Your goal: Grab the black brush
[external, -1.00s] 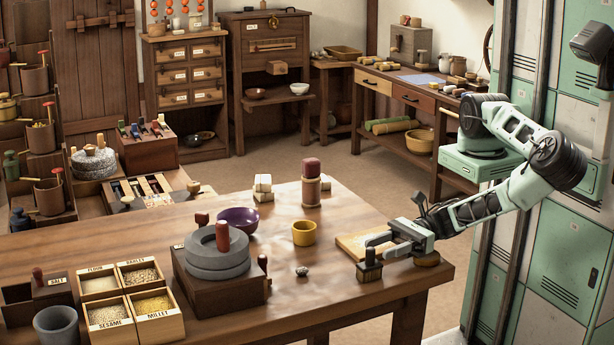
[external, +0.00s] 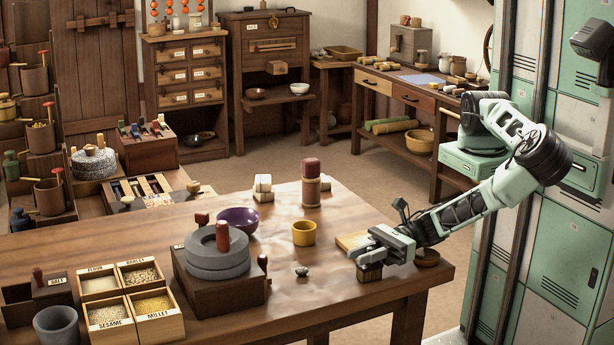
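The black brush (external: 369,273) stands upright on the table near its front right edge, with its dark bristle block downward. My gripper (external: 366,246) is low over the brush, reaching in from the right, with its fingers at the level of the handle. The fingers hide the handle and the top of the brush. I cannot tell whether they are closed on it or only around or in front of it.
A wooden board (external: 352,241) lies just behind my gripper, and a round brown item (external: 427,258) sits to its right. A small grey lump (external: 302,272), a yellow cup (external: 304,233) and a stone quern (external: 217,259) stand to the left. The table's front right is clear.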

